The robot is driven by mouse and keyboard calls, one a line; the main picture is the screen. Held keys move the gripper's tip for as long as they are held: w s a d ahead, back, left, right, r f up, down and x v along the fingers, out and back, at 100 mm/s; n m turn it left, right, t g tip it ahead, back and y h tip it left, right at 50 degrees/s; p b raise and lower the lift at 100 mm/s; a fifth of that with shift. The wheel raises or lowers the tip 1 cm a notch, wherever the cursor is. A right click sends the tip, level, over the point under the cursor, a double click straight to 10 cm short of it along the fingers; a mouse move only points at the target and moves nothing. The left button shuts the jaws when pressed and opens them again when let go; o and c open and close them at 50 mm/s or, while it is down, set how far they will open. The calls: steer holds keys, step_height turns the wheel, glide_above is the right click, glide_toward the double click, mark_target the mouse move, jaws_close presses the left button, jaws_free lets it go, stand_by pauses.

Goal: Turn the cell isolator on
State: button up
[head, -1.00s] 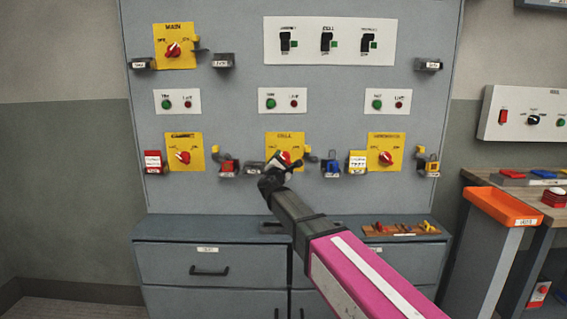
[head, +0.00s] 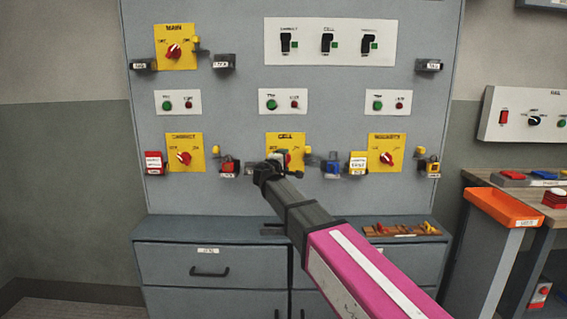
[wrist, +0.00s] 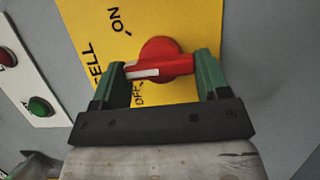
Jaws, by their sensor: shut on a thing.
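The cell isolator is a red rotary handle (wrist: 172,66) on a yellow plate (wrist: 185,22) marked CELL, ON and OFF. In the wrist view my gripper (wrist: 160,68) is shut on this handle, one green finger at each end. The handle's white-marked end points toward the left finger, between the ON and OFF marks and closer to OFF. In the head view my gripper (head: 284,160) is at the lower middle yellow plate (head: 290,138) and hides most of the handle.
Similar yellow isolators stand left (head: 184,157) and right (head: 387,158), with the main isolator (head: 174,50) above. Padlocks and tags hang close on both sides, including a blue padlock (head: 333,168). A white panel with green and red buttons (head: 282,101) is above. Grey drawers (head: 210,265) stand below.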

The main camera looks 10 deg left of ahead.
steer(key=shift+d+r+m+g+y, duration=0.1)
steer(key=shift+m+g+y, duration=0.5)
steer(key=shift+m, duration=1.2)
steer(key=shift+r+m+g+y, duration=0.1)
steer(key=shift+m+g+y, duration=0.5)
steer(key=shift+m, duration=1.2)
steer(key=shift+g, duration=0.3)
steer(key=o, duration=0.9)
steer(key=v, duration=1)
steer(key=shift+s+r, duration=0.1)
steer(key=shift+s, duration=0.3)
